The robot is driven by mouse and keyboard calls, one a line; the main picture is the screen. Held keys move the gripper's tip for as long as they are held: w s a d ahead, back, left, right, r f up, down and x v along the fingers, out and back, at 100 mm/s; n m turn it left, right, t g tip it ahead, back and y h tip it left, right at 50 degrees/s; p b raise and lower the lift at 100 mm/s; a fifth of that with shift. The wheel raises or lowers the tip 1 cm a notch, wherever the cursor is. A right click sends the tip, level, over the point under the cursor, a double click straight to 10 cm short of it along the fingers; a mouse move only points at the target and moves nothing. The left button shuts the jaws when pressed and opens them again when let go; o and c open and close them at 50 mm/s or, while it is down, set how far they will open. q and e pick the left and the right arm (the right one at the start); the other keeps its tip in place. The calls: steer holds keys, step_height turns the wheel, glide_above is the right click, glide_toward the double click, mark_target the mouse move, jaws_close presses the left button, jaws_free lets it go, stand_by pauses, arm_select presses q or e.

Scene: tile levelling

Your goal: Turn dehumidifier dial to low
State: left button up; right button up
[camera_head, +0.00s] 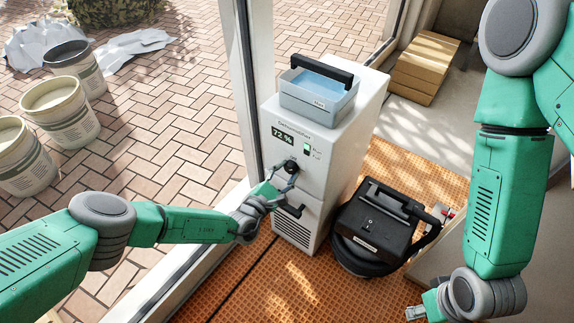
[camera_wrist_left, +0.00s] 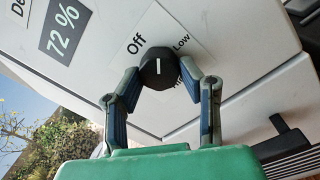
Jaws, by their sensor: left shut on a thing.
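The white dehumidifier (camera_head: 335,140) stands upright with a "72 %" display on its front. Its black dial (camera_head: 291,167) also shows in the left wrist view (camera_wrist_left: 158,67), with a white line running roughly up and down the picture. The labels Off (camera_wrist_left: 136,43) and Low (camera_wrist_left: 181,41) are above the dial to either side; a third label is partly hidden by a finger. I cannot tell which label the line marks. My left gripper (camera_head: 281,181) is shut on the dial, one finger on each side. My right gripper (camera_head: 415,312) is low at right, apart from the dehumidifier.
A blue-grey water tank (camera_head: 318,104) with a black handle sits on the dehumidifier. A black machine (camera_head: 375,225) stands beside it on the orange mat (camera_head: 425,170). Cardboard boxes (camera_head: 425,65) lie behind. A window frame (camera_head: 245,90) stands close at its left, with buckets (camera_head: 62,112) beyond.

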arm_select(q)
steer(key=m+p, duration=0.2)
steer(key=m, duration=0.2)
steer(key=shift+f+m, duration=0.1)
steer(key=shift+m, duration=0.3)
steer(key=shift+s+f+m+h+p, duration=0.1)
steer(key=shift+m+h+p, duration=0.45)
steer(key=shift+m, duration=1.35)
steer(key=shift+f+y, duration=0.1)
steer(key=shift+y, duration=0.15)
steer(key=o, duration=1)
steer(key=shift+o, duration=0.6)
steer(key=shift+a, duration=0.1)
